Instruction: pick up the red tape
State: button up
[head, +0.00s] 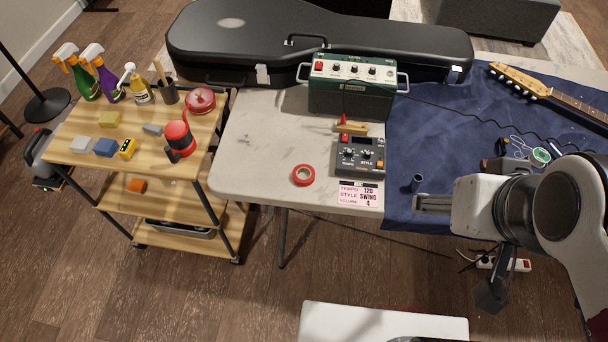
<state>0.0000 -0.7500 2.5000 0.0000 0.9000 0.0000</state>
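A roll of red tape (303,175) lies flat on the light table near its front edge, in the head view. It is a red ring with a pale centre and nothing covers it. My gripper (418,204) is to the right of the tape, over the front edge of the blue cloth, and points left. A clear gap separates it from the tape. The picture does not show whether its fingers are apart, and I see nothing held in it.
The light table (250,150) is clear left of the tape. A grey pedal (360,155) and a printed card (357,194) lie right of it. A green amplifier (350,90) and black guitar case (240,40) stand behind. A wooden cart (75,155) is at left.

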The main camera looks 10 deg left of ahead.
jog(key=w+a+f+t+y, duration=0.25)
jog(key=w+a+y, duration=0.25)
jog(key=w+a, duration=1.55)
jog(key=w+a+f+m+t+h, duration=0.1)
jog(key=w+a+f+m+h, duration=0.1)
jog(key=a+f, duration=0.5)
jog(key=w+a+f+m+t+h, duration=0.1)
jog(key=w+a+f+m+h, duration=0.2)
jog(key=f, duration=0.6)
jog(key=s+f+h, duration=0.1)
jog(key=s+f, duration=0.1)
jog(key=f, duration=0.2)
jog(key=s+d+f+t+h, duration=0.1)
jog(key=s+f, duration=0.1)
jog(key=f, duration=0.2)
jog(key=s+f+h, duration=0.2)
jog(key=f, duration=0.2)
jog(key=shift+s+d+t, duration=0.15)
jog(key=shift+s+t, duration=0.1)
jog(key=shift+s, duration=0.15)
jog(key=shift+s+d+f+h, duration=0.2)
jog(key=shift+s+d+h, duration=0.15)
jog(key=shift+s+h, duration=0.15)
jog(key=shift+w, duration=0.1)
